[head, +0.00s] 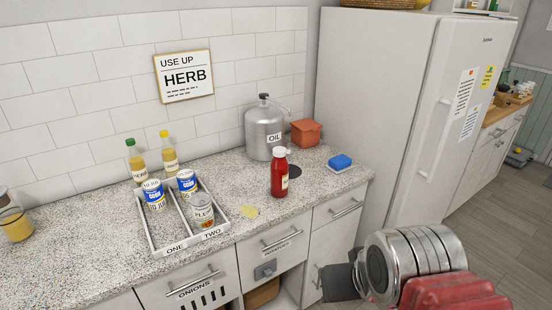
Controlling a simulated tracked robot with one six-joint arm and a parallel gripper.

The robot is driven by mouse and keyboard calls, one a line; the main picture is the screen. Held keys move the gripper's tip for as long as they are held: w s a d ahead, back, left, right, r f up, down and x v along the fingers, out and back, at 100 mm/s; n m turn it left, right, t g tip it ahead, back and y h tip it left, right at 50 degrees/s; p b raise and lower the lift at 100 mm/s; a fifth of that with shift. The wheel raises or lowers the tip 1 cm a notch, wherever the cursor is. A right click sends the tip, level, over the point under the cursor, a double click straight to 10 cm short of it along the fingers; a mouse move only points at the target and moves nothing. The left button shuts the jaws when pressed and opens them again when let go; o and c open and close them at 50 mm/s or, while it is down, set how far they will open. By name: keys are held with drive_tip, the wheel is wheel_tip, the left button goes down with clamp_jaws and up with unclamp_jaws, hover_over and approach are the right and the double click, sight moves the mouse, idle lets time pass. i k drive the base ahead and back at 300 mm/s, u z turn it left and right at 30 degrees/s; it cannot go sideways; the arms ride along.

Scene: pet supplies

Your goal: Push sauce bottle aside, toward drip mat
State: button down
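My gripper (339,283) is low in the picture, in front of the lower cabinets, right of and well apart from the bottle. Its dark grey end is seen side-on, and I cannot tell whether its fingers are apart.
An oil can (264,133) and an orange box (306,132) stand behind the bottle. A blue sponge (340,161) is to the right. A white divided tray (188,237) with cans is left. A yellowish patch (249,211) lies between. A tall white fridge (380,100) borders the counter.

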sight(278, 167)
drive_tip(key=u, duration=0.35)
drive_tip(key=i, duration=1)
drive_tip(key=u, duration=0.65)
